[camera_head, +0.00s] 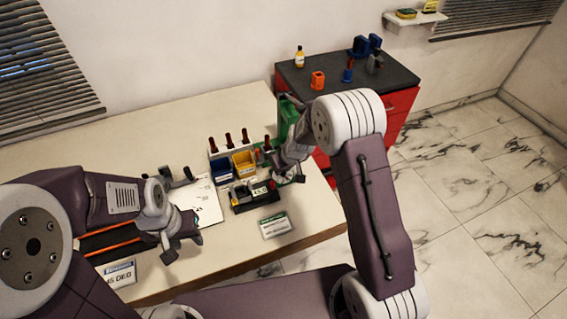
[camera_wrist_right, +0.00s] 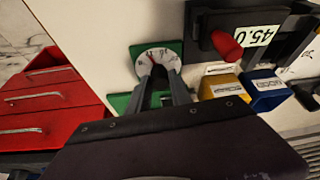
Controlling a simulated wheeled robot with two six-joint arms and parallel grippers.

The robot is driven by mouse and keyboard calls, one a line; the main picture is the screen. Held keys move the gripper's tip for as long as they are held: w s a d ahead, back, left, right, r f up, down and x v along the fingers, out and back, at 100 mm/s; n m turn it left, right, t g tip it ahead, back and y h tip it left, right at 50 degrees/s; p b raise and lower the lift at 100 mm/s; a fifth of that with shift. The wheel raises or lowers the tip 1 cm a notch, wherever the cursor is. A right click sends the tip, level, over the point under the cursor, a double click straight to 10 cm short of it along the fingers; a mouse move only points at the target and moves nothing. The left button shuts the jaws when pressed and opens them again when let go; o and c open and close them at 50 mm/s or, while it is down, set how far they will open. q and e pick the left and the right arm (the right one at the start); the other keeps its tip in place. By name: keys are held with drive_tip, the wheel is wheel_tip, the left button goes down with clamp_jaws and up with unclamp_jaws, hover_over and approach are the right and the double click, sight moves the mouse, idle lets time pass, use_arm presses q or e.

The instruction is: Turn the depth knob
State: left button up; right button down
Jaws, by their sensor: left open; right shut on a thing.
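The gauge rig (camera_head: 240,207) is a dark fixture on the table with a small readout; in the right wrist view the readout (camera_wrist_right: 262,37) shows 45.0. A white numbered dial (camera_wrist_right: 144,64) with a red mark sits on a green plate (camera_wrist_right: 118,103); I take it to be the depth knob. My right gripper (camera_wrist_right: 158,74) is shut at the dial's middle, and its fingers hide the part they hold. In the head view my right gripper (camera_head: 287,172) is at the rig's right side, partly hidden. My left gripper (camera_head: 180,236) is open and empty, left of the rig.
A blue bin (camera_head: 220,171) and yellow bin (camera_head: 244,163) stand behind the rig, with red-handled tools. A label card (camera_head: 276,226) is in front and a 45 DEG card (camera_head: 119,275) at front left. A red cabinet (camera_head: 399,109) is at right. The table's back left is clear.

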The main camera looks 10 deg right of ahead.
idle(0.3)
drive_tip(key=c, duration=1.2)
unclamp_jaws()
drive_tip(key=p+v, duration=0.1)
drive_tip(key=v, duration=0.8)
drive_tip(key=shift+s+a+p, duration=0.1)
drive_tip(key=shift+p, duration=0.2)
